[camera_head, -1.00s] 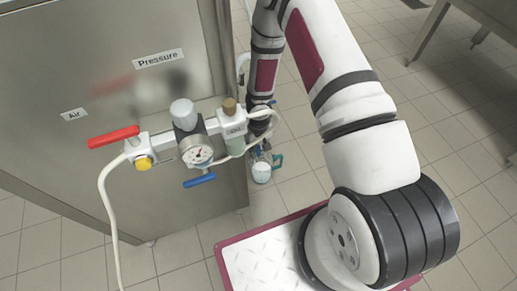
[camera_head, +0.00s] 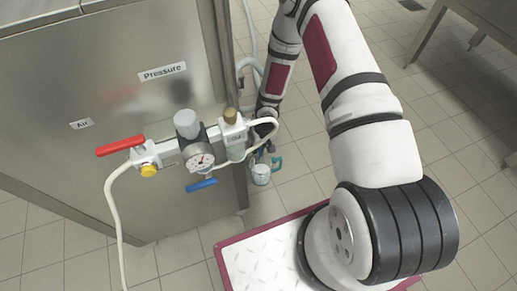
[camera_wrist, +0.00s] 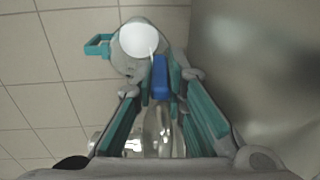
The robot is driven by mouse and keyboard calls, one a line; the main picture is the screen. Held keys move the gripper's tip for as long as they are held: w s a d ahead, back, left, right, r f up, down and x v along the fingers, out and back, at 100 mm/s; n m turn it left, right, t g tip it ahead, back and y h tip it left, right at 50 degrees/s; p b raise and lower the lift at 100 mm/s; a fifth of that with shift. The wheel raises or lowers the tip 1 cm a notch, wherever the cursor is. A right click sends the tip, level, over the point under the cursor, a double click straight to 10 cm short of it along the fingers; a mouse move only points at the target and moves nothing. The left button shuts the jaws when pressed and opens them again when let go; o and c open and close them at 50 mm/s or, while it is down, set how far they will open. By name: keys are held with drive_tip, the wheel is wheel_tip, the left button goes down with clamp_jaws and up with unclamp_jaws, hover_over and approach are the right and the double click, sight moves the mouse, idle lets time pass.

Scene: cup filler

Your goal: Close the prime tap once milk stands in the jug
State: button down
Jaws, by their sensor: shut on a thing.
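In the wrist view my gripper (camera_wrist: 160,92) has its teal-padded fingers closed on a blue tap handle (camera_wrist: 160,72), which sticks out past the fingertips. Just beyond it is the jug (camera_wrist: 124,62), with a teal handle at its left. White milk (camera_wrist: 139,40) stands in the jug, seen from above. A thin white streak runs beside the blue handle at the milk's edge. In the head view the jug (camera_head: 261,175) is low by the cabinet's right edge. My gripper is mostly hidden there behind the air fittings and hose.
A steel cabinet (camera_head: 60,170) carries air fittings with a red lever (camera_head: 120,146), a gauge (camera_head: 199,160) and another blue lever (camera_head: 201,185). A pale hose (camera_head: 112,215) hangs at left. A table (camera_head: 440,30) stands upper right. Tiled floor lies open between.

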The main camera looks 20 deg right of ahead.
drive_tip(key=shift+d+y+p, duration=0.3)
drive_tip(key=shift+y+p, duration=0.3)
drive_tip(key=shift+y, duration=0.2)
drive_tip(key=shift+d+f+y+b, duration=0.55)
drive_tip(key=shift+y+b, duration=1.1)
drive_tip(key=shift+y, duration=0.85)
drive_tip(key=shift+d+f+y+b, duration=0.35)
drive_tip(key=shift+f+y+b, duration=0.35)
drive_tip(key=shift+y+b, duration=1.4)
drive_tip(key=shift+d+f+y+b, duration=0.55)
drive_tip(key=shift+y+b, duration=0.7)
drive_tip(key=shift+y, duration=1.65)
drive_tip(key=shift+s+a+f, duration=0.1)
drive_tip(key=shift+a+f, duration=0.05)
drive_tip(key=c, duration=1.6)
unclamp_jaws()
drive_tip(key=d, duration=1.2)
